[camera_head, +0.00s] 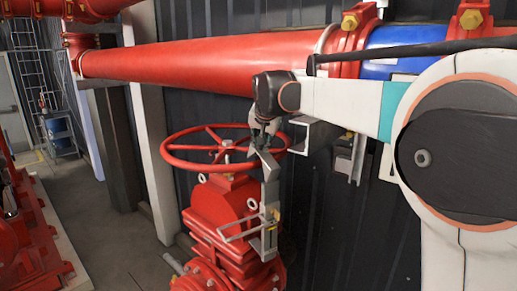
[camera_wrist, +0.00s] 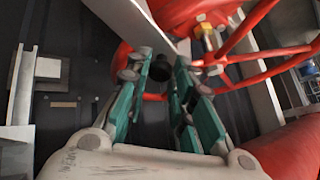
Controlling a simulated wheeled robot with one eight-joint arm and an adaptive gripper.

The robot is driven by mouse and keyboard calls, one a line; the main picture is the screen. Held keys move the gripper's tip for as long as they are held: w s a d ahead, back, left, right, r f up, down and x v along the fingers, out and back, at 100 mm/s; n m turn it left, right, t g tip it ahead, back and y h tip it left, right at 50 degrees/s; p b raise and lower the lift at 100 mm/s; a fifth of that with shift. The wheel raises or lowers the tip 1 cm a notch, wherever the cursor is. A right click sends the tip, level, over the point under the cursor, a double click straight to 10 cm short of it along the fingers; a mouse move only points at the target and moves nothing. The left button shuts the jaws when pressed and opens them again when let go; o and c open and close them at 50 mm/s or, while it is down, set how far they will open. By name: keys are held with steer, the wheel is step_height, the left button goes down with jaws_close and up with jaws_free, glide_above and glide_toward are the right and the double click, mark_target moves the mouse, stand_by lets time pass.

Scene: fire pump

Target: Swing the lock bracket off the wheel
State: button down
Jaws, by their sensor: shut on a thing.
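The red handwheel (camera_head: 181,147) lies level on top of the red valve body (camera_head: 215,207). The grey metal lock bracket (camera_head: 270,195) hangs at the right side of the wheel, its top at the rim and its lower end beside the valve body. My gripper (camera_head: 262,138) is shut on the bracket's upper end, at the right part of the rim. In the wrist view the teal fingers (camera_wrist: 160,78) reach toward a grey bracket plate (camera_wrist: 135,20), with red wheel spokes (camera_wrist: 268,70) to the right. The fingers hide the exact contact.
A thick red pipe (camera_head: 210,62) runs above the wheel and my gripper. A metal wall support (camera_head: 345,155) stands to the right, and a pale post (camera_head: 153,150) to the left. Open floor (camera_head: 105,230) lies left of the valve, beside red equipment (camera_head: 30,240).

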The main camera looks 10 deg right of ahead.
mark_target(273, 168)
steer(key=shift+s+d+r+m+t+y+b, duration=0.15)
steer(key=shift+s+d+t+b, duration=0.15)
steer(key=shift+s+t+b, duration=0.55)
steer(key=shift+s+d+m+t+y+b, duration=0.25)
steer(key=shift+s+t+b, duration=0.25)
steer(key=shift+s+t, duration=0.45)
steer(key=shift+s+d+r+m+t+y+b, duration=0.1)
steer(key=shift+s+d+t+b, duration=0.25)
steer(key=shift+s+t+b, duration=0.55)
steer(key=shift+s+g, duration=0.25)
steer(key=shift+g, duration=0.05)
steer(key=c, duration=1.4)
jaws_free()
steer(key=shift+o, duration=0.2)
step_height(273, 168, up, 10)
steer(key=shift+c, duration=0.4)
